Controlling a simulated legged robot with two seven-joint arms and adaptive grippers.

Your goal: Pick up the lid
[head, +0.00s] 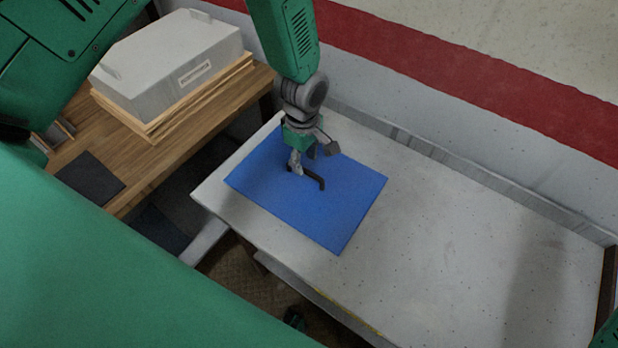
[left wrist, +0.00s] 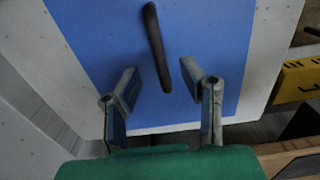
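The lid (head: 345,205) is a flat blue rectangular panel lying on the left part of the white speckled table. A dark bar handle (head: 310,178) stands out near its middle. My left gripper (head: 305,160) is over the lid, close to the far end of the handle. In the left wrist view the blue lid (left wrist: 100,40) fills the middle, and the dark handle (left wrist: 153,35) runs down toward the gap between the two fingers. The left gripper (left wrist: 160,75) is open there, with a finger on each side of the handle's lower end and clear space between. My right gripper is not in view.
The white table (head: 460,235) has wide free room to the right of the lid. A wall with a red stripe (head: 430,60) runs behind it. A wooden table (head: 200,120) at left carries a grey case (head: 165,65) on wooden boards. A yellow object (left wrist: 300,80) shows in the wrist view.

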